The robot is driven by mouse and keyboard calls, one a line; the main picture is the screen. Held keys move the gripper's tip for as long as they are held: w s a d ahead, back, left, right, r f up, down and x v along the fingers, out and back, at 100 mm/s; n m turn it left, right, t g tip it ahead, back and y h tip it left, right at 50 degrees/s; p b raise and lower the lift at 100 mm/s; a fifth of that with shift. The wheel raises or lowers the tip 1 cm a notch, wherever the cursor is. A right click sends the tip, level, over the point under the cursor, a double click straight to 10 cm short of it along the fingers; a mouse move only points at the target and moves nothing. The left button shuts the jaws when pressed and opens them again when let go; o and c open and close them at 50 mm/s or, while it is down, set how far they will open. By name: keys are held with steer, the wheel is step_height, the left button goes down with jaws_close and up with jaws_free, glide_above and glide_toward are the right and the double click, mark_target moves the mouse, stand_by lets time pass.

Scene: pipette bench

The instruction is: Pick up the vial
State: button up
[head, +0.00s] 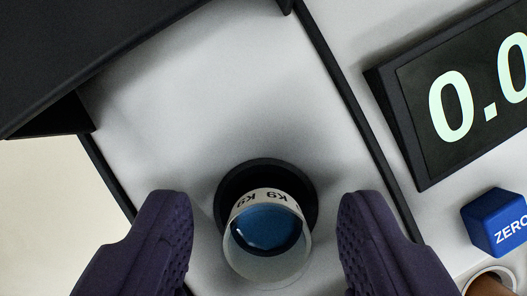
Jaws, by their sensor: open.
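The vial (268,258) is a clear round vial with blue content and a pale band marked K9. It shows low in the middle of the head view. It stands at a dark round pad or recess (267,170) on a light grey surface; the exact seating cannot be told. My gripper (267,225) is open, with one dark purple finger on each side of the vial. Visible gaps separate both fingers from it. Nothing is held.
A dark-framed display (470,95) reading "0.0" stands at the right, cut off by the edge. A blue ZERO button (497,222) lies below it, with a brown-topped round item (490,284) in the corner. A large black panel (130,45) fills the upper left. The grey surface (210,90) beyond the vial is clear.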

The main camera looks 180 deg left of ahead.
steer(key=shift+r, duration=0.1)
jaws_close()
